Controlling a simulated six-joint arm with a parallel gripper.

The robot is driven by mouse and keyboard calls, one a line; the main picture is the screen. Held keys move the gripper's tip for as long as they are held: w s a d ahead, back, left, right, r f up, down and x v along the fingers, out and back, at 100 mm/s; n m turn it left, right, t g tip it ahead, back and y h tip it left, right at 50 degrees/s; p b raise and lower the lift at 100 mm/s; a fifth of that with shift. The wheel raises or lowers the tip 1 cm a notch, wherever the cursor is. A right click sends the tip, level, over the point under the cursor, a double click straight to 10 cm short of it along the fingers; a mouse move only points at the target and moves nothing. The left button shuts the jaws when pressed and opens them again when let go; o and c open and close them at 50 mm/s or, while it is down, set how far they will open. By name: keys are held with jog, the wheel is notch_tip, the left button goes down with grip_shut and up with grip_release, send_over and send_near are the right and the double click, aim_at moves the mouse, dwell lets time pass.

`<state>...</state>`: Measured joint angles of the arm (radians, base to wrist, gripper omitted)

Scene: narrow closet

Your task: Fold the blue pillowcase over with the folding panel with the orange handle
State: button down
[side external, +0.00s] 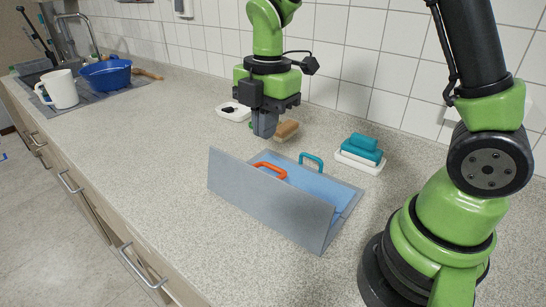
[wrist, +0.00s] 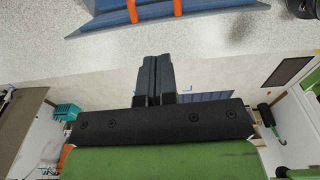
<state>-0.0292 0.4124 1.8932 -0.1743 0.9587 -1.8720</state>
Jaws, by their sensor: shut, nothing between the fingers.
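The grey folding panel (side external: 265,205) stands raised and steeply tilted at the near side of a folding board in the side view. Its orange handle (side external: 270,167) shows near the panel's upper edge; in the wrist view, two orange parts (wrist: 177,8) show at the top edge. The blue pillowcase (side external: 318,182) lies on the board behind the raised panel, which hides much of it. My gripper (side external: 264,130) is shut and empty, fingers pointing down, above and beyond the panel and apart from the handle. The shut fingers (wrist: 154,72) also show in the wrist view.
A teal handle (side external: 311,161) stands at the board's far side. A teal sponge stack (side external: 362,147) on a white dish, a wooden brush (side external: 286,129) and a white dish (side external: 233,111) lie near the tiled wall. A white mug (side external: 60,90) and blue bowl (side external: 107,74) stand left. The counter's left middle is clear.

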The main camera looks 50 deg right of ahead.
aim_at(277, 168)
jog(key=f, duration=0.5)
jog(key=shift+a+f, duration=0.2)
jog(key=shift+f, duration=0.2)
jog(key=shift+w+d+f, duration=0.1)
jog(key=shift+d+f, duration=1.2)
jog(key=shift+d, duration=0.05)
jog(key=shift+d+f, duration=0.65)
jog(key=shift+d, duration=0.15)
jog(key=shift+a, duration=0.15)
